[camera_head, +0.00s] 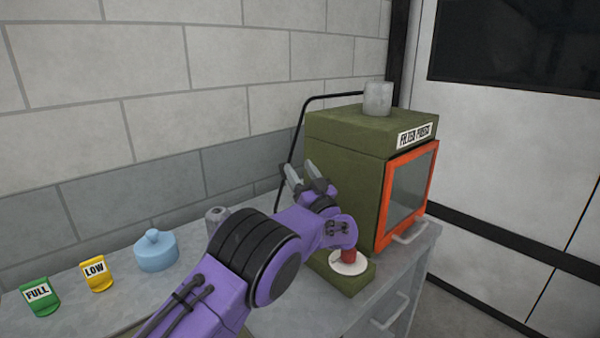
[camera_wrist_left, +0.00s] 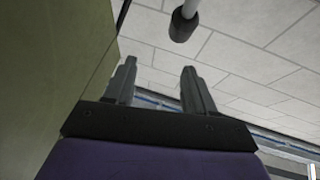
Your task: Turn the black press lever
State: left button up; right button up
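The green filter press (camera_head: 345,145) stands on the grey cabinet top, with an orange-framed window. A thin black bent bar (camera_head: 303,116), apparently the press lever, rises along its left side and bends right over the top. My left gripper (camera_head: 304,176) is beside the press's left side, fingers pointing up, near the bar. In the left wrist view the fingers (camera_wrist_left: 158,85) are apart with nothing between them. A grey rod with a dark knob (camera_wrist_left: 183,26) is beyond the fingertips; I cannot tell if it belongs to the lever. My right gripper is not visible.
A red piece on a white disc (camera_head: 348,262) sits on the green base before the press. A light-blue lidded pot (camera_head: 155,251), yellow LOW tag (camera_head: 96,274) and green FULL tag (camera_head: 40,297) are at left. A grey cylinder (camera_head: 376,98) stands atop the press. A block wall (camera_head: 200,120) is behind.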

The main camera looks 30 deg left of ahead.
pick_arm(q)
jog(key=s+d+r+b, duration=0.2)
jog(key=s+r, duration=0.4)
jog(key=s+d+r+b, duration=0.2)
jog(key=s+d+r, duration=0.1)
jog(key=s+r, duration=0.3)
jog(key=shift+s+d+r+b, duration=0.3)
jog(key=shift+s+r+b, duration=0.1)
jog(key=shift+r, duration=0.1)
